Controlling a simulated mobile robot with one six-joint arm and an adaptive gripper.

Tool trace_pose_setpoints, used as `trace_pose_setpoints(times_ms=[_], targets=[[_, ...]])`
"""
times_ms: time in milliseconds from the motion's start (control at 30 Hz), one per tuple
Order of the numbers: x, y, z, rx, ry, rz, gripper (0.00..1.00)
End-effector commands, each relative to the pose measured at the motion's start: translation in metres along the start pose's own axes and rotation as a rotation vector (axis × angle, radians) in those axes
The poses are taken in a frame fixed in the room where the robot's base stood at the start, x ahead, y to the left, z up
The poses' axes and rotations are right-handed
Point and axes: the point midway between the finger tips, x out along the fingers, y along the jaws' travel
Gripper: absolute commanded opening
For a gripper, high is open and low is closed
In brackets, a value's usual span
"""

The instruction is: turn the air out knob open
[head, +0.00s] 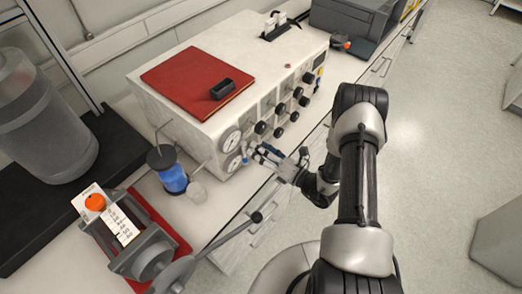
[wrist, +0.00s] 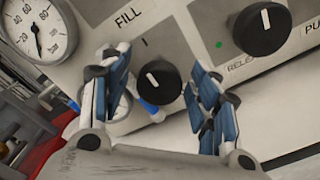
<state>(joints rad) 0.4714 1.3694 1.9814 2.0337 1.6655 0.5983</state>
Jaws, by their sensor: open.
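In the wrist view a black round knob (wrist: 158,84) with a white pointer line sits on the white panel (wrist: 180,35). The word FILL stands above it, partly beside my finger. No "air out" label is readable, so I cannot tell which knob bears it. My gripper (wrist: 161,68) is open, with one blue-padded finger on each side of this knob; contact is not visible. In the head view my gripper (head: 258,151) is at the lower front of the white control box (head: 185,118), and hides part of that corner.
A larger black knob (wrist: 262,28) beside the RELEASE text is right of my right finger. A pressure gauge (wrist: 40,30) is at upper left. Several more knobs (head: 297,92) line the box front. A blue-filled jar (head: 173,178) and a lever press (head: 145,252) stand left of my gripper.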

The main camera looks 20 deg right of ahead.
Motion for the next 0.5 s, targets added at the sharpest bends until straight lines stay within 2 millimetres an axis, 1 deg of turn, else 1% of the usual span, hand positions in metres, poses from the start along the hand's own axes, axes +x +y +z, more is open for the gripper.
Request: trace_pose_setpoints(times_ms=[267,500], targets=[[0.0016,0.0003,0.0,0.0,0.0,0.0,0.56],[0.0013,0.0002,-0.0002,0.0,0.0,0.0,0.41]])
